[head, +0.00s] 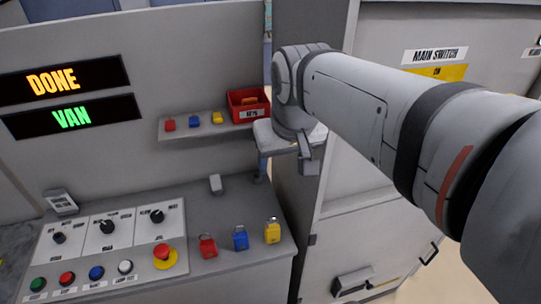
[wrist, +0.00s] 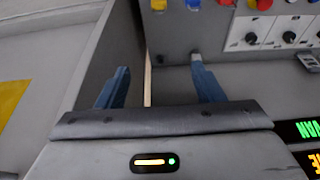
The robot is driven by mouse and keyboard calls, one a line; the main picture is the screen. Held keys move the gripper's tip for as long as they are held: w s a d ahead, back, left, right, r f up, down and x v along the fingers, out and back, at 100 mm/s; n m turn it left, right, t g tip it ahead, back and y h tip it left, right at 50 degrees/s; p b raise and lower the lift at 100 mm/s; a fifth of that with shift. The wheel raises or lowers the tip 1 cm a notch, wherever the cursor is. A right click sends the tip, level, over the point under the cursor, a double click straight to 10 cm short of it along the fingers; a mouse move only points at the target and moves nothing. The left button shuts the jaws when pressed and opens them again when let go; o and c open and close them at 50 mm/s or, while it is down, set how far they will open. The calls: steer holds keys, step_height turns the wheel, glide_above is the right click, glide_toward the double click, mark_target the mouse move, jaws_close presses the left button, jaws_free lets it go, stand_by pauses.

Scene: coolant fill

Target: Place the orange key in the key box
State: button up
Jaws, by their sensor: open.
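The red key box (head: 262,115) stands at the right end of the small wall shelf, with a white label on its front. A small orange thing (head: 249,100) shows inside it and looks like the orange key; its lower part is hidden by the box wall. My gripper (head: 285,165) is just right of the box and lower, near the shelf's end. In the wrist view my gripper (wrist: 162,86) has its two blue fingers wide apart, with nothing between them. The key box is not in the wrist view.
Red, blue and yellow pieces sit on the shelf (head: 190,133) left of the box. Red, blue and yellow padlocks (head: 240,238) stand on the console below, beside knobs and buttons. A grey cabinet (head: 345,225) is close on the right. Screens (head: 65,82) read DONE and VAN.

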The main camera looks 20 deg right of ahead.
steer(key=s+f, duration=0.5)
steer(key=s, duration=0.1)
steer(key=shift+f+t, duration=0.15)
steer(key=shift+t, duration=0.15)
steer(key=shift+d, duration=0.1)
